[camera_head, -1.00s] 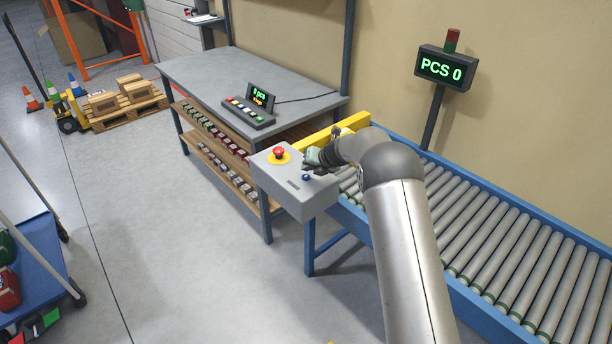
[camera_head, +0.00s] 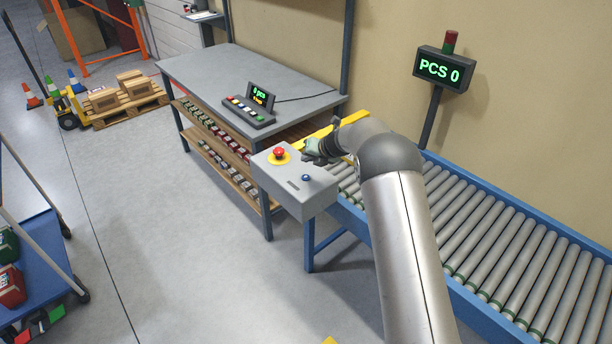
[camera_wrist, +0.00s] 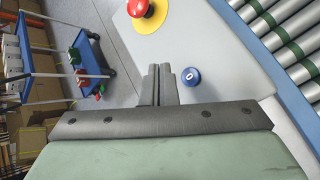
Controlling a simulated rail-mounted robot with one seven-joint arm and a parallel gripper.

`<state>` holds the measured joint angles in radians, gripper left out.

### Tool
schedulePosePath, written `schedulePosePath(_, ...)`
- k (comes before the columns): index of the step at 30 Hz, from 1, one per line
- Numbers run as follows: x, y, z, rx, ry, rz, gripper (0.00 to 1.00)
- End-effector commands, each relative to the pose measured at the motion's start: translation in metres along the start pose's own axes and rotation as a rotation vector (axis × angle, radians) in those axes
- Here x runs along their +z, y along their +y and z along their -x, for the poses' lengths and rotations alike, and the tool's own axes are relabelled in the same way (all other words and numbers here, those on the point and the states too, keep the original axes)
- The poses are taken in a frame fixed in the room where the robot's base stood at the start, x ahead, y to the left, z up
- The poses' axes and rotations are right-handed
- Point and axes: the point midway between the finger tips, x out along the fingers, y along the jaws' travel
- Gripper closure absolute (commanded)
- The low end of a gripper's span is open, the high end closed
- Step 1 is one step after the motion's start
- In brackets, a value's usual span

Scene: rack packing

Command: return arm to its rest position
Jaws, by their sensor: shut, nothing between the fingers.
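My arm reaches from the bottom right over the conveyor in the head view. My gripper (camera_wrist: 159,70) is shut and empty; its two fingers lie together in the wrist view. In the head view the gripper is small, just above the back right of the grey control box (camera_head: 299,194).
A blue roller conveyor (camera_head: 500,240) runs to the right. A grey workbench (camera_head: 215,75) with stocked lower shelves stands behind the box. A blue cart (camera_head: 38,262) is at the left. A "PCS 0" sign (camera_head: 443,70) stands by the wall. The floor between cart and bench is clear.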

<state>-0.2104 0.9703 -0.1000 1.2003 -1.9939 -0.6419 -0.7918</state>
Motion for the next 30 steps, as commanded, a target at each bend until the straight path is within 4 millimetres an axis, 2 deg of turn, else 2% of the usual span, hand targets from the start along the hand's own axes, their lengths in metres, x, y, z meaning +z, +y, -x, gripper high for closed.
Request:
schedulePosePath(6,0.003,0.001,0.003,-0.001,-0.010,-0.011,1.00)
schedulePosePath(8,0.011,0.003,0.013,-0.005,-0.043,-0.049,1.00)
schedulePosePath(10,0.027,0.006,0.034,-0.014,-0.116,-0.140,1.00)
schedulePosePath(11,0.036,0.007,0.048,-0.019,-0.160,-0.198,1.00)
schedulePosePath(14,0.064,0.005,0.110,-0.046,-0.344,-0.466,1.00)
schedulePosePath(15,0.071,0.001,0.140,-0.060,-0.425,-0.599,1.00)
schedulePosePath(17,0.072,-0.007,0.185,-0.081,-0.539,-0.806,1.00)
schedulePosePath(18,0.067,-0.013,0.214,-0.097,-0.609,-0.945,1.00)
schedulePosePath(20,0.051,-0.024,0.256,-0.123,-0.705,-1.158,1.00)
schedulePosePath(21,0.035,-0.031,0.282,-0.142,-0.762,-1.297,1.00)
schedulePosePath(23,0.005,-0.038,0.316,-0.174,-0.836,-1.501,1.00)
schedulePosePath(24,-0.018,-0.043,0.336,-0.197,-0.878,-1.632,1.00)
schedulePosePath(26,-0.056,-0.046,0.362,-0.236,-0.929,-1.821,1.00)
schedulePosePath(27,-0.083,-0.047,0.376,-0.263,-0.956,-1.943,1.00)
schedulePosePath(29,-0.126,-0.045,0.394,-0.308,-0.987,-2.119,1.00)
schedulePosePath(30,-0.155,-0.043,0.405,-0.341,-1.003,-2.234,1.00)
